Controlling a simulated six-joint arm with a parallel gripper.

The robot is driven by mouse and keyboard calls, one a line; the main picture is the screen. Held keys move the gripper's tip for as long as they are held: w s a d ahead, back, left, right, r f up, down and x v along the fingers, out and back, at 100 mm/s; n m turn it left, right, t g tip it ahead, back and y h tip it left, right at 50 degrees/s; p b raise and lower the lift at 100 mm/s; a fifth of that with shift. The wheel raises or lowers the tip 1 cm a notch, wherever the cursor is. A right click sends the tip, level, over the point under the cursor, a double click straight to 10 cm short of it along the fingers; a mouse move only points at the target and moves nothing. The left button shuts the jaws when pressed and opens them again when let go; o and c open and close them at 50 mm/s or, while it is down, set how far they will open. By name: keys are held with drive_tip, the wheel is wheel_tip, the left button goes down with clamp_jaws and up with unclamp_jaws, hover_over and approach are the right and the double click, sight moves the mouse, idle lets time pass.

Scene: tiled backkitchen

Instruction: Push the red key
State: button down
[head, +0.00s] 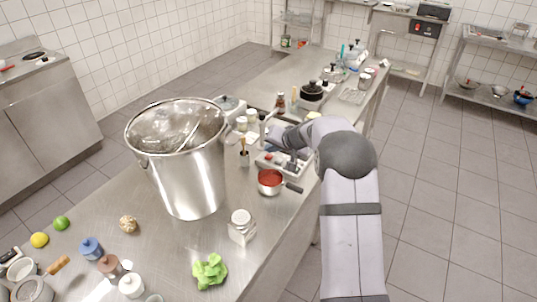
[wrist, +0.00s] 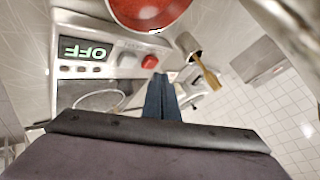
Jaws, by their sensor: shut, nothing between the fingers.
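The red key (wrist: 150,62) is a small round red button on a pale control panel (wrist: 112,68) in the wrist view. In the head view, my gripper (head: 291,162) is over the grey device (head: 266,162); the red key is not clear there.
A small pan of red sauce (head: 270,178) stands right by the device, its handle pointing right. A large steel pot (head: 185,165) stands to the left.

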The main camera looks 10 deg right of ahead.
drive_tip(key=shift+r, duration=0.2)
wheel_tip(320, 180, up, 6)
drive_tip(key=p, duration=0.4)
drive_tip(key=shift+f, duration=0.1)
idle(0.3)
idle(0.4)
drive_tip(key=s+a+f+n+g, duration=0.1)
drive_tip(key=s+a+g, duration=0.2)
drive_tip(key=s, duration=0.8)
drive_tip(key=s+a+f+n+g, duration=0.15)
drive_tip(key=s+a, duration=0.25)
drive_tip(key=s, duration=0.7)
drive_tip(key=s+d+f+n+g+h, duration=0.1)
drive_tip(key=s+g, duration=0.1)
drive_tip(key=s, duration=0.8)
drive_tip(key=s+d+f+n+g+h, duration=0.1)
drive_tip(key=s+g+h, duration=0.1)
drive_tip(key=s, duration=0.9)
drive_tip(key=shift+s+d+f, duration=0.15)
drive_tip(key=shift+s+d, duration=0.05)
drive_tip(key=shift+d, duration=0.1)
